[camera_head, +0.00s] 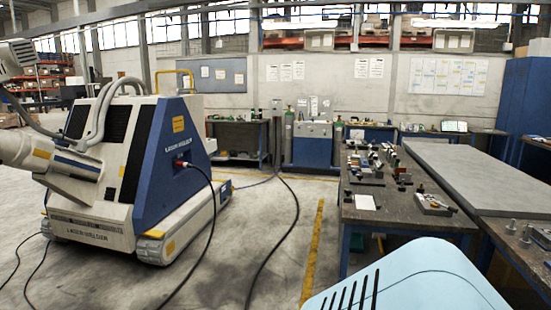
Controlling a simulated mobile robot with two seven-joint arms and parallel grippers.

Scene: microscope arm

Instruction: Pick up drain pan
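I cannot make out a drain pan in the head view. Neither my left nor my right gripper shows. A light-blue rounded surface with dark slots (415,277) fills the bottom right, very close to the camera. I cannot tell whether it is part of me.
A blue and white tracked machine (160,165) stands at left, with dark cables on the floor. A workbench (425,222) at right carries several small parts. A grey slab-topped table (490,178) stands beyond it.

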